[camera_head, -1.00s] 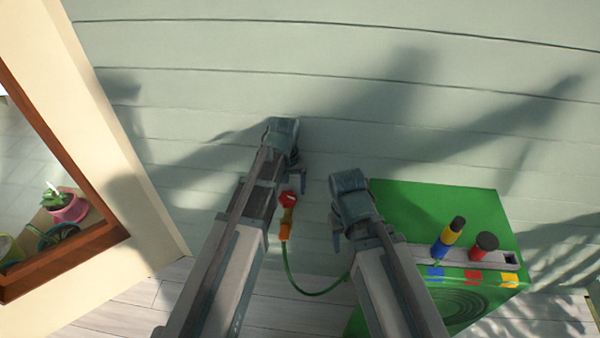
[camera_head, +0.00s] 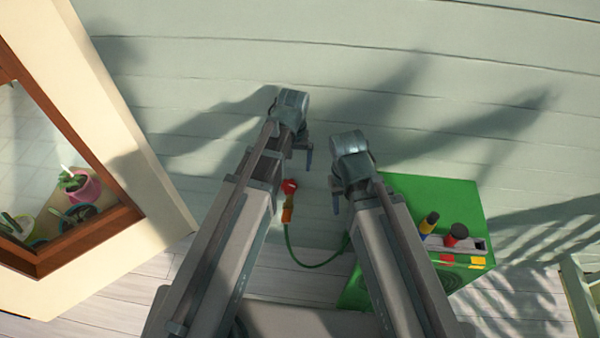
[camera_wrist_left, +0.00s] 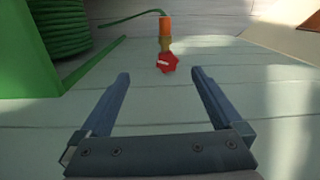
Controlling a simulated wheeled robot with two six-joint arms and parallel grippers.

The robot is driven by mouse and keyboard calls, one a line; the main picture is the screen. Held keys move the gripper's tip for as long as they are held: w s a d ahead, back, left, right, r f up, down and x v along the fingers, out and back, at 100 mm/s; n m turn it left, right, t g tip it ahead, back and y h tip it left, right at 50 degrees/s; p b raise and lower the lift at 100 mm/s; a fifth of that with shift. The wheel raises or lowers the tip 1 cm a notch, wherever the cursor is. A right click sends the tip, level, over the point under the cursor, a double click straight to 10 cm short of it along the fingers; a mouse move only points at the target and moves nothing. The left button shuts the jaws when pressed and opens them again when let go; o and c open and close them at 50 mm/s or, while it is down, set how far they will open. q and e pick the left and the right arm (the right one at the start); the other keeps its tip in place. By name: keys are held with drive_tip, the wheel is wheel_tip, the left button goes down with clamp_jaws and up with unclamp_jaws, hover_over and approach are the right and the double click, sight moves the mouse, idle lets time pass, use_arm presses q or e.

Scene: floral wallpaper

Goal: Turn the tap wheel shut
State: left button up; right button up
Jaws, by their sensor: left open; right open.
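The red tap wheel (camera_head: 290,185) sits on a brass tap (camera_head: 288,200) at the wall, with an orange hose connector (camera_head: 287,215) below it. In the left wrist view the red wheel (camera_wrist_left: 167,63) lies ahead of the fingers, near the middle between them but apart from them. My left gripper (camera_head: 305,155) is just above and beside the wheel in the head view; in the wrist view its fingers (camera_wrist_left: 160,80) are spread with nothing between them. My right gripper (camera_head: 337,195) is to the right of the tap, open, its fingers partly hidden by the wrist.
A green hose (camera_head: 310,264) runs from the tap to a green hose box (camera_head: 435,195) at the right. A yellow-and-blue nozzle (camera_head: 429,222) and a red-and-black knob (camera_head: 456,235) stand on the box. A window with potted plants (camera_head: 80,187) is at the left.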

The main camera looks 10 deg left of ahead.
use_arm(q)
drive_tip(key=s+d+r+m+p, duration=0.2)
drive_tip(key=s+r+p, duration=0.1)
drive_tip(key=s, duration=0.3)
drive_tip(key=s+d+r+m+p, duration=0.1)
drive_tip(key=s+r+m+p, duration=0.1)
drive_tip(key=s+r+p, duration=0.2)
drive_tip(key=shift+s+d+r+m+y, duration=0.35)
drive_tip(key=shift+s+r, duration=0.35)
drive_tip(key=shift+s, duration=0.35)
use_arm(e)
wheel_tip(320, 180, up, 8)
drive_tip(key=shift+r, duration=0.15)
use_arm(q)
drive_tip(key=n+h+b, duration=0.1)
drive_tip(key=n+b, duration=0.2)
drive_tip(key=b, duration=0.8)
approach(289, 185)
wheel_tip(289, 185, down, 10)
drive_tip(key=b, duration=1.4)
drive_tip(key=shift+s+a+r, duration=0.1)
drive_tip(key=shift+s+r, duration=0.05)
use_arm(e)
wheel_tip(289, 185, down, 26)
drive_tip(key=shift+r, duration=0.15)
use_arm(q)
drive_tip(key=c, duration=1.4)
drive_tip(key=shift+m, duration=0.25)
